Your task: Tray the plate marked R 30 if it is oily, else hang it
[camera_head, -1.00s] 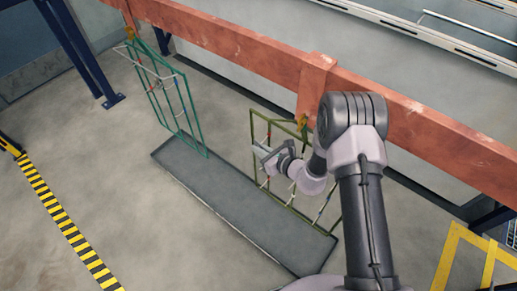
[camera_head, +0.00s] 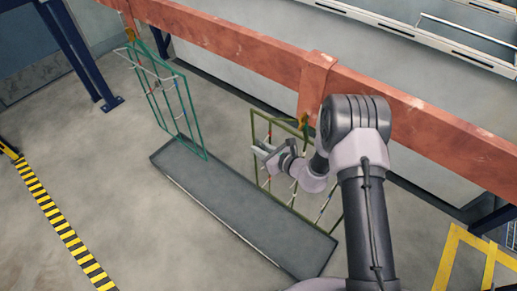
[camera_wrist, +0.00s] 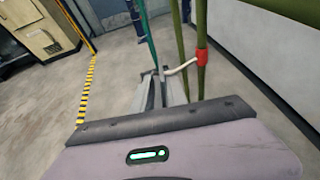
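My gripper (camera_head: 264,151) is at the left side of the olive frame rack (camera_head: 253,128), which hangs from the red beam. In the wrist view my gripper (camera_wrist: 158,82) has its two grey fingers apart, and I see no plate between them. A pale hook with a red band (camera_wrist: 202,56) on an olive bar is close to the fingertips; I cannot tell whether they touch. A teal frame rack (camera_head: 188,105) hangs further left. A long dark grey tray (camera_head: 225,200) lies on the floor below the racks. I cannot make out any plate or an R 30 mark.
The red beam (camera_head: 240,50) crosses above the racks. Blue posts (camera_head: 80,55) stand at the left. Yellow-black tape (camera_head: 52,212) marks the floor at the left, and a yellow frame (camera_head: 470,255) is at the lower right. The floor left of the tray is clear.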

